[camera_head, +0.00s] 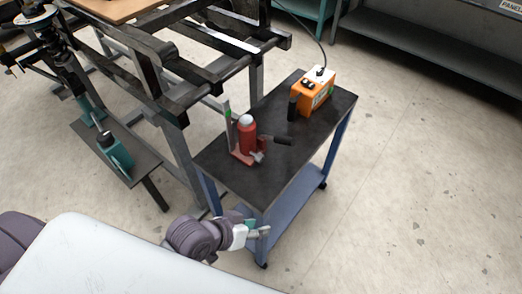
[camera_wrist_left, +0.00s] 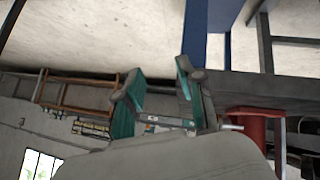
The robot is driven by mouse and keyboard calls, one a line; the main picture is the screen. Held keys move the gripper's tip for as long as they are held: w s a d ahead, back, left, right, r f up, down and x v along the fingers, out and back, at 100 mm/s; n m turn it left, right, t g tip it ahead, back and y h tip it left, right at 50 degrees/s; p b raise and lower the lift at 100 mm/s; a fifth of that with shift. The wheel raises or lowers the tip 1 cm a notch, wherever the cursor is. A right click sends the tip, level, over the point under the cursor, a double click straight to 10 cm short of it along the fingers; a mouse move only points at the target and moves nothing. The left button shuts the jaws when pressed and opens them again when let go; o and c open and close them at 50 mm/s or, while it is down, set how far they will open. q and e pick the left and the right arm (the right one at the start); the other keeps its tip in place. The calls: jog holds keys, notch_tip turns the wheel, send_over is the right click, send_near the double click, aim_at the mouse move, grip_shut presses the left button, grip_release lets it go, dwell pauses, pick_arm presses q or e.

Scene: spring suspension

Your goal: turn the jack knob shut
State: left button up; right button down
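A red bottle jack (camera_head: 247,138) with a white top stands on the black top of a cart (camera_head: 281,128). A dark handle sticks out from it to the right. A small grey knob (camera_head: 258,156) shows at the jack's base. My left gripper (camera_head: 264,231) is near the cart's front corner, to the near side of the jack and apart from it. In the left wrist view, the two teal fingers (camera_wrist_left: 160,78) are spread with nothing between them. The red jack (camera_wrist_left: 250,127) shows at the right, partly hidden by the gripper body, with a small light-coloured part beside it. My right gripper is not in view.
An orange box (camera_head: 313,92) with a cable stands at the cart's far end. A dark metal frame (camera_head: 185,85) stands close along the cart's left side. Blue legs (camera_head: 338,140) and a lower shelf support the cart. The floor at right is clear.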

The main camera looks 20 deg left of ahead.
pick_arm(q)
jog(key=w+r+n+t+h, duration=0.1)
jog(key=n+t, duration=0.1)
jog(key=w+d+r+n+t+h, duration=0.1)
jog(key=r+n+t+h, duration=0.1)
jog(key=n, duration=0.1)
jog(key=w+r+n+t+h, duration=0.1)
jog(key=n+h, duration=0.1)
jog(key=n, duration=0.1)
jog(key=shift+w+d+r+t, duration=0.15)
jog(key=shift+w+t, duration=0.1)
jog(key=shift+t, duration=0.15)
jog(key=n+t+y, duration=0.4)
jog(key=n, duration=0.4)
send_near(260, 158)
jog(key=x, duration=0.7)
jog(key=f+x, duration=0.1)
jog(key=x, duration=0.3)
jog(key=shift+a, duration=0.25)
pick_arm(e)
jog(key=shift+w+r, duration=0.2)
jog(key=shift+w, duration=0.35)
